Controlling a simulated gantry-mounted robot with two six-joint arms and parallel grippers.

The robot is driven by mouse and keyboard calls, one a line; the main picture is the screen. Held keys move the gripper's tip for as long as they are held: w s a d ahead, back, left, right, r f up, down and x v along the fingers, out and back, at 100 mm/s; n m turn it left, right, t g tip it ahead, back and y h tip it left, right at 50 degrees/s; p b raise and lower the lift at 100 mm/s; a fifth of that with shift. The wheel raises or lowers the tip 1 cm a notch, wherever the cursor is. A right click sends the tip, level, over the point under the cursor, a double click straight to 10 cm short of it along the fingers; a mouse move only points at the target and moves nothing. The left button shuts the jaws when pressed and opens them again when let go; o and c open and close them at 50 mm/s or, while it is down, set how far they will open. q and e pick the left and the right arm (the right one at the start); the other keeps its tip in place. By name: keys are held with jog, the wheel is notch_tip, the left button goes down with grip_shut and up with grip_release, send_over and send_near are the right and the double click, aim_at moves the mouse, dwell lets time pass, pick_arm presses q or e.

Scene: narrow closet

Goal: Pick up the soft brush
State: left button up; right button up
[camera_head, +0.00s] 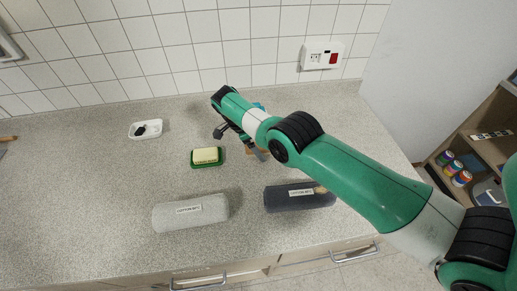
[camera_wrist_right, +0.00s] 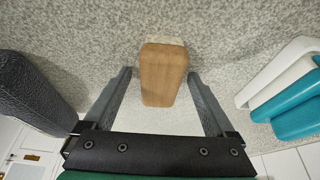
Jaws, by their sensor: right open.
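The brush, a wooden block with a pale fringe at its far end, shows in the right wrist view (camera_wrist_right: 163,75). It lies on the speckled counter, lined up between my right gripper's fingers, with a gap on each side. In the head view only a small brown part of it (camera_head: 256,151) shows beside the gripper; my arm hides the rest. My right gripper (camera_head: 241,143) is open and empty, low over the counter. I cannot tell how far the fingertips are above the counter. My left gripper is not in view.
A yellow sponge on a green dish (camera_head: 206,156) lies just left of the gripper. A grey roll (camera_head: 190,212) and a dark roll (camera_head: 298,197) lie in front. A teal-and-white object (camera_wrist_right: 290,92) lies beside the brush. A white tray (camera_head: 146,129) stands further left, with clear counter around it.

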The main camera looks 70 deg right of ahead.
grip_shut()
dwell(0.3)
notch_tip(320, 180, up, 5)
jog(key=p, duration=0.6)
jog(key=shift+s+a+r+p, duration=0.1)
jog(key=shift+s+r+p, duration=0.05)
jog(key=shift+p, duration=0.15)
jog(key=s+a+r+p, duration=0.7)
jog(key=s+p, duration=0.4)
jog(key=p, duration=2.1)
jog(key=shift+a+r, duration=0.4)
jog(key=shift+r, duration=0.2)
